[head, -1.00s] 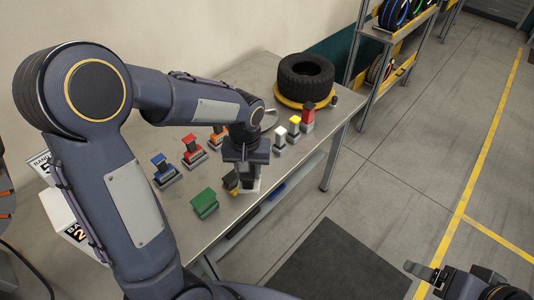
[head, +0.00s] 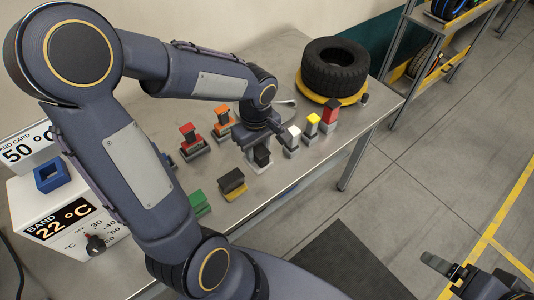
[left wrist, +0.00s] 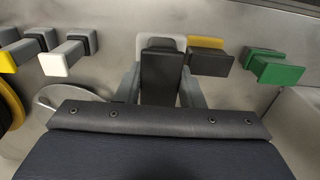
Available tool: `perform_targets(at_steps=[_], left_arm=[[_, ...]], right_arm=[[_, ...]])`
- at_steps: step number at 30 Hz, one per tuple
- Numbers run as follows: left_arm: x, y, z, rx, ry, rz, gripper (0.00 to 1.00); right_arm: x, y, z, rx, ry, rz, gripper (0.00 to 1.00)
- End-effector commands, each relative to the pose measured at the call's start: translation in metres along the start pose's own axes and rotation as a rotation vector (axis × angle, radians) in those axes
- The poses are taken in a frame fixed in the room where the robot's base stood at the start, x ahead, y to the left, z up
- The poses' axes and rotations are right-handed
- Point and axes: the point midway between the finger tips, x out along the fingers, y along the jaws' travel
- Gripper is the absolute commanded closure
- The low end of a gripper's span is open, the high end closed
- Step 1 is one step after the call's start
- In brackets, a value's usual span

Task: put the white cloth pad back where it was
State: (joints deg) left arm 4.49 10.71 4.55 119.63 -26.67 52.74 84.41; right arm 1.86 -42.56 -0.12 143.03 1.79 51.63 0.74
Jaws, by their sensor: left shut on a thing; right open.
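The white cloth pad (head: 257,166) shows as a pale base under a dark block. My left gripper (head: 262,152) is shut on this dark block, over the middle of the steel table. In the left wrist view the dark block (left wrist: 162,78) stands between the two fingers, with the pad's white edge (left wrist: 175,43) showing beyond it. I cannot tell whether the pad touches the tabletop. My right gripper (head: 440,268) is open and empty at the lower right, away from the table.
White (head: 292,136), yellow (head: 312,122) and red (head: 330,112) blocks stand right of the left gripper. Red (head: 190,138) and orange (head: 221,122) handled blocks stand left. A black-yellow block (head: 232,183) and a green block (head: 200,203) lie nearer. A tyre (head: 335,65) rests behind.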

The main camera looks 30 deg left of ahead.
Motion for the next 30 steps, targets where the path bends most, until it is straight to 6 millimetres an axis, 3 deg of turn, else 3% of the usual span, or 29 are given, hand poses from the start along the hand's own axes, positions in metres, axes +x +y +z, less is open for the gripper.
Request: perform_targets(at_steps=[3, 7, 12, 18, 30], left_arm=[[0.025, 0.016, -0.006, 0.001, -0.004, -0.009, 0.86], [0.041, 0.029, -0.01, 0.001, -0.002, -0.005, 0.86], [0.051, 0.038, -0.013, 0.001, -0.002, -0.003, 0.86], [0.079, 0.04, -0.014, 0.001, -0.002, -0.005, 0.86], [0.087, 0.04, -0.014, 0.001, 0.0, -0.001, 0.86]], right_arm=[[-0.002, -0.001, -0.001, 0.0, 0.0, 0.0, 0.15], [-0.003, -0.002, -0.002, 0.0, 0.0, 0.0, 0.15], [-0.004, -0.002, -0.002, 0.0, 0.0, 0.0, 0.15], [-0.004, -0.002, -0.002, 0.0, 0.0, 0.0, 0.15], [-0.002, -0.001, -0.001, 0.0, 0.0, 0.0, 0.15]])
